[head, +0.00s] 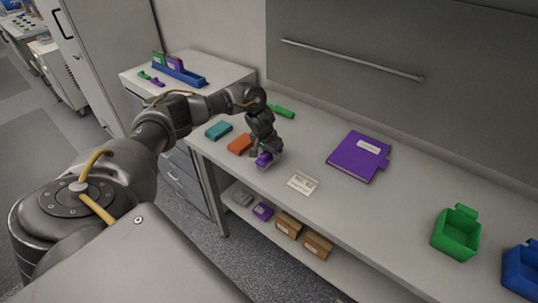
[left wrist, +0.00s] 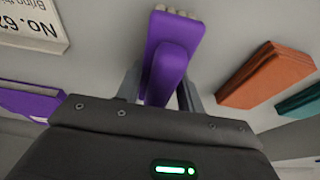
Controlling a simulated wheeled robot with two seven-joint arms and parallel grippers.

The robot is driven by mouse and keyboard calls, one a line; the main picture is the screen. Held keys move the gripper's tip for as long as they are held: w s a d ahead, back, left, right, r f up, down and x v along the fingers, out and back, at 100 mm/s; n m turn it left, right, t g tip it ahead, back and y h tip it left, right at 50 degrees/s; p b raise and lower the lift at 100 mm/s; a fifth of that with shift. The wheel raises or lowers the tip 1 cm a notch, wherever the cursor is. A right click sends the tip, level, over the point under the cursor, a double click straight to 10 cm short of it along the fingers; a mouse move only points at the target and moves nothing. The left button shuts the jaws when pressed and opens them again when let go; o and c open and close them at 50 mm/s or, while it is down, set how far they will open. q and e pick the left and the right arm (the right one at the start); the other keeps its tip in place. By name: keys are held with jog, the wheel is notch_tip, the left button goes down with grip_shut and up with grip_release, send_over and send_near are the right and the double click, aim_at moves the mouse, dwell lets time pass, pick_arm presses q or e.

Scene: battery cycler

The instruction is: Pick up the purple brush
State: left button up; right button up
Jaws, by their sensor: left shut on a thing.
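The purple brush (head: 264,160) is at the left part of the bench top, under my left gripper (head: 262,153). In the left wrist view the purple brush (left wrist: 168,55) stands between the two grey fingers (left wrist: 160,85), its pale bristles at the far end. My left gripper is shut on the brush. From these views I cannot tell whether the brush still touches the bench. My right gripper is in neither view.
An orange block (head: 239,144), a teal block (head: 218,130) and a green item (head: 281,111) lie near the gripper. A white card (head: 302,183) and purple binder (head: 358,156) lie to the right. Green (head: 456,236) and blue bins (head: 524,268) stand farther right. Boxes (head: 289,224) sit below.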

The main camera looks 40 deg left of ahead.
pick_arm(q)
jog(key=shift+r, duration=0.15)
jog(key=shift+r+b, duration=0.25)
jog(key=shift+b, duration=0.05)
jog(key=s+a+r+b, duration=0.1)
jog(key=s+a+r, duration=0.6)
jog(key=a+r, duration=0.5)
jog(key=shift+s, duration=0.15)
jog(key=shift+r, duration=0.1)
